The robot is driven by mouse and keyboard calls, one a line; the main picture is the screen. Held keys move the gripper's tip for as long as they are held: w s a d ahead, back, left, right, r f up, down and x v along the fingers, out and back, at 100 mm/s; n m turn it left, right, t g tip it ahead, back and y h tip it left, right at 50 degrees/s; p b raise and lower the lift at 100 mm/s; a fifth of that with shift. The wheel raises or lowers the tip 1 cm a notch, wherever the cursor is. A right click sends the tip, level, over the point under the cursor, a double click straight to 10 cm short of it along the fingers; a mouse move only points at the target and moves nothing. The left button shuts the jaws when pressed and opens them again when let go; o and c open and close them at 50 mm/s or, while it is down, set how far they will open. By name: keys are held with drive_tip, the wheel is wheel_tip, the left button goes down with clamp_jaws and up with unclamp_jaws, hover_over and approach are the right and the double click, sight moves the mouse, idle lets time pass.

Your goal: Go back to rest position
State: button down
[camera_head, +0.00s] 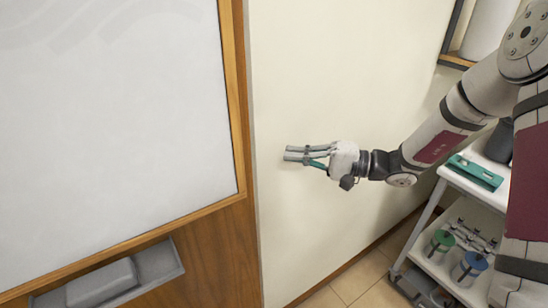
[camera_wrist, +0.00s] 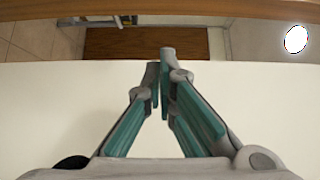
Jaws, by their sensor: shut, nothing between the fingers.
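My gripper (camera_head: 288,154) is at the end of my arm, which reaches in from the right in the head view. It points left, in front of the cream wall and toward the wooden-framed whiteboard. Its fingers are together with nothing between them. In the wrist view the closed grey and green fingers (camera_wrist: 161,72) point up the picture, against a pale surface.
The whiteboard (camera_head: 110,110) hangs on a wooden panel at left, with a tray (camera_head: 160,265) and eraser (camera_head: 103,284) below. At right stands a white shelf cart (camera_head: 474,189) with a teal case (camera_head: 475,172) and lidded jars (camera_head: 469,268). Tiled floor (camera_head: 350,285) shows between.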

drive_tip(key=d, duration=0.5)
drive_tip(key=s+a+r+n+g+h, duration=0.1)
drive_tip(key=s+r+n+g+h, duration=0.1)
drive_tip(key=s+h, duration=0.5)
drive_tip(key=s+r+n+g+h, duration=0.1)
drive_tip(key=s+r+g+h, duration=0.15)
drive_tip(key=s, duration=0.75)
drive_tip(key=s+d+r+t+h, duration=0.6)
drive_tip(key=s+d+h, duration=0.2)
drive_tip(key=d, duration=0.3)
drive_tip(key=shift+s+m+t+b, duration=0.3)
drive_tip(key=shift+m+t+b, duration=0.05)
drive_tip(key=shift+m+b, duration=0.05)
drive_tip(key=shift+a+r, duration=0.1)
